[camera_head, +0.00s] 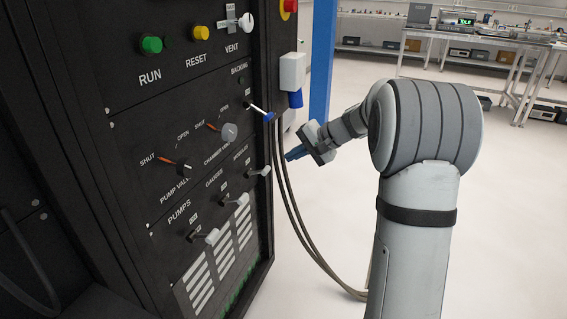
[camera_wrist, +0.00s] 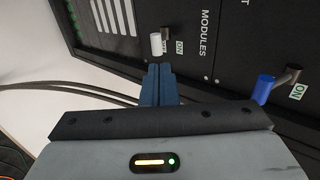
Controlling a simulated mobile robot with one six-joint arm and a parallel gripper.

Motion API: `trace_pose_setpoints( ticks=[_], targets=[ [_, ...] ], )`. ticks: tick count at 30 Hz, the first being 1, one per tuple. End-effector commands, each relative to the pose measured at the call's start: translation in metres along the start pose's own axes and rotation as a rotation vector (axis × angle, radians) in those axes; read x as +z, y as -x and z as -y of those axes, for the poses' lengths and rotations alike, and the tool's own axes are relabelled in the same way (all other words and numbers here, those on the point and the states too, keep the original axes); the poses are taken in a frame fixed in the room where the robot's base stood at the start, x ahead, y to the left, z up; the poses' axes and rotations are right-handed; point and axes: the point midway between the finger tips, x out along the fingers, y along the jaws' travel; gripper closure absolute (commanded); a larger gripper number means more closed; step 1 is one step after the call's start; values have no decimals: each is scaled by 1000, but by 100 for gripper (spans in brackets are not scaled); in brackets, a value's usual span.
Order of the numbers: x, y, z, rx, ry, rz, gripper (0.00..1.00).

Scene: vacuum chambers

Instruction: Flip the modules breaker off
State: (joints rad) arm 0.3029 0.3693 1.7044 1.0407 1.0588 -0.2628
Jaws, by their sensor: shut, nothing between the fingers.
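The modules breaker is a small lever with a pale tip on the black panel. It is right of the panel's middle in the head view (camera_head: 263,171), below the MODULES label. In the wrist view the modules breaker (camera_wrist: 156,43) sits just beyond my fingertips, beside a small ON tag. I cannot tell from its lean which way it is set. My gripper (camera_head: 289,155) is off the panel's right edge, to the right of the breaker and a little above it. In the wrist view my gripper's blue fingers (camera_wrist: 159,69) are together and empty, with no clear contact on the lever.
A blue-tipped backing lever (camera_head: 262,113) sits above the breaker; it also shows in the wrist view (camera_wrist: 264,88). Pump and gauge levers (camera_head: 207,236) are below left. Cables (camera_head: 287,190) hang beside the panel. A blue post (camera_head: 322,60) stands behind. Open floor lies right.

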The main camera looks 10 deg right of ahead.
Motion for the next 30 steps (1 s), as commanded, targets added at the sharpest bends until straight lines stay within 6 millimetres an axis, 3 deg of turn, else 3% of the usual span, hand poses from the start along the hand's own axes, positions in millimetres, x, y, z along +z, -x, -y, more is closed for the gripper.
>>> trace_pose_setpoints(
  ticks=[3,9,22,26,30],
  targets=[
    [0,23,11,-1,-1,-3,100],
    [0,38,16,0,0,0,100],
    [4,40,17,8,4,4,100],
    [36,38,12,82,35,30,100],
    [108,41,-10,262,123,83,100]
  ],
)
